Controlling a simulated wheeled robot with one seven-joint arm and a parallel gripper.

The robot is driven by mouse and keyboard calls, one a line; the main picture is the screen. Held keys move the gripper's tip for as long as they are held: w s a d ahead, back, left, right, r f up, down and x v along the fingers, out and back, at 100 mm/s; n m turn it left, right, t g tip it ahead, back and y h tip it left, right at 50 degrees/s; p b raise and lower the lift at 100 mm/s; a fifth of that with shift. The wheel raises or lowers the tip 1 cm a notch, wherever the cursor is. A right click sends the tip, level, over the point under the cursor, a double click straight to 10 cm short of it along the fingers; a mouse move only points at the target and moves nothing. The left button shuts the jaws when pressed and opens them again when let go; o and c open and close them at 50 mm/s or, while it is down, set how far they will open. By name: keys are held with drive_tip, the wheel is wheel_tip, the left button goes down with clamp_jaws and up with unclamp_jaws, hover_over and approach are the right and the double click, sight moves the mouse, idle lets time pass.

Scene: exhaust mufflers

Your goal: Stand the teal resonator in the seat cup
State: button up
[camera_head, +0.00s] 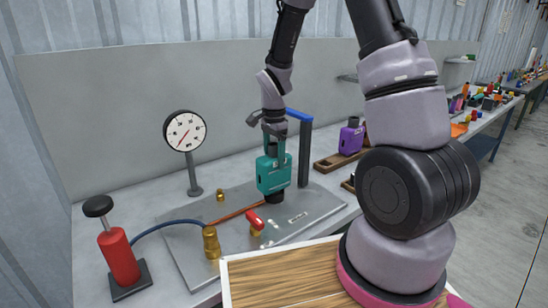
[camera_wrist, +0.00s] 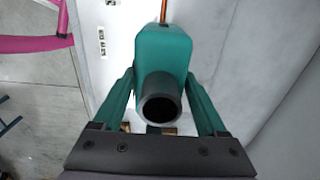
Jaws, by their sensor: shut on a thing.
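The teal resonator (camera_head: 272,175) is upright over the grey metal plate (camera_head: 190,245) in the head view, with a dark pipe at its top. My gripper (camera_head: 273,158) comes from above and is shut on its body. In the wrist view the resonator (camera_wrist: 163,60) sits between the two fingers of my gripper (camera_wrist: 162,88), its dark open pipe end facing the camera. A short black round piece (camera_head: 274,197) shows right under the resonator. I cannot tell whether this is the seat cup or the resonator's lower pipe, so the seating is unclear.
A post with a blue top (camera_head: 304,150) stands close to the resonator's right. A red valve handle (camera_head: 255,220) and brass fitting (camera_head: 211,242) are in front. A gauge (camera_head: 185,132) and red pump (camera_head: 120,257) stand left. A purple muffler (camera_head: 351,138) is at right.

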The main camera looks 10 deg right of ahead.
drive_tip(key=o, duration=1.2)
drive_tip(key=shift+r, duration=0.15)
wheel_tip(320, 180, up, 10)
drive_tip(key=shift+r, duration=0.15)
drive_tip(key=s+d+r+n+t, duration=0.2)
drive_tip(key=s+r+n, duration=0.1)
drive_tip(key=s+r, duration=0.3)
drive_tip(key=s+d+r+n+t+y, duration=0.1)
drive_tip(key=s+d+r+n+t, duration=0.1)
drive_tip(key=s+r, duration=0.4)
drive_tip(key=s+d+r+n+t+y, duration=0.1)
drive_tip(key=s+r+n+t, duration=0.2)
drive_tip(key=s+r, duration=0.4)
drive_tip(key=shift+s+d+r+n, duration=0.1)
drive_tip(key=shift+d+r+n, duration=0.3)
drive_tip(key=shift+n, duration=0.2)
